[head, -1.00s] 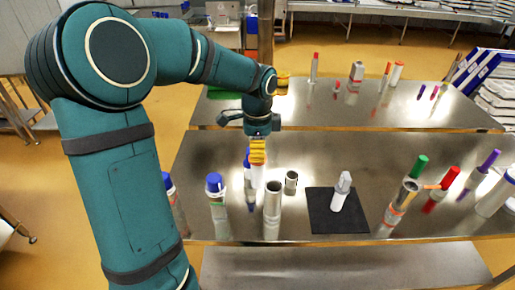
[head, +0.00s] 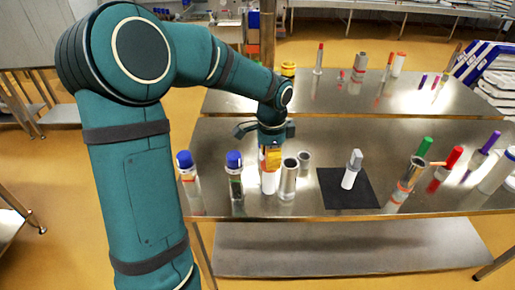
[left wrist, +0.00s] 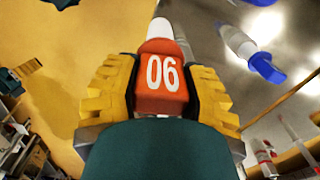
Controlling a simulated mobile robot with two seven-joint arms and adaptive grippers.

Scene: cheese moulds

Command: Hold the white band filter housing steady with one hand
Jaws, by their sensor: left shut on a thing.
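My left gripper (head: 272,158) points down over the front steel table, its yellow fingers shut on an orange-red block marked 06 (left wrist: 162,84) with a white rounded end. In the head view a white cylinder (head: 268,184) shows just below the fingers. I cannot tell if its lower end touches the table. An open grey metal tube (head: 289,180) stands just right of it, a shorter one (head: 304,160) behind. I cannot tell which thing is the white band filter housing, as no white band shows clearly. My right gripper is not in view.
A white piece with a grey top (head: 348,178) stands on a black mat (head: 365,196). Two blue-capped bottles (head: 235,176) stand left of my gripper. A red-banded metal tube (head: 411,173) and colour-capped pieces stand at right. A second table (head: 330,98) lies behind.

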